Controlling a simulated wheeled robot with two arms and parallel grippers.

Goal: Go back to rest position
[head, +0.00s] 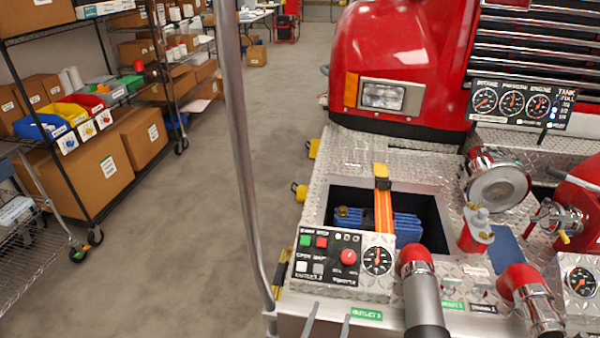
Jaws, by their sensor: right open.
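My right gripper (328,322) shows at the bottom edge of the head view. Only its two thin grey fingers are visible, standing apart with nothing between them. They are in front of the diamond-plate bumper (296,307), just below the control panel (343,262). From this view I cannot tell how far they are from the bumper's edge. The rest of the right arm is below the picture. My left gripper is not in view.
The bumper holds an open bin with a blue bundle (408,228) under an orange strap (384,210), plus red-ended pipes (415,262). A metal pole (243,150) rises left of it. Shelves with boxes (92,175) stand left. The grey floor (190,240) between is clear.

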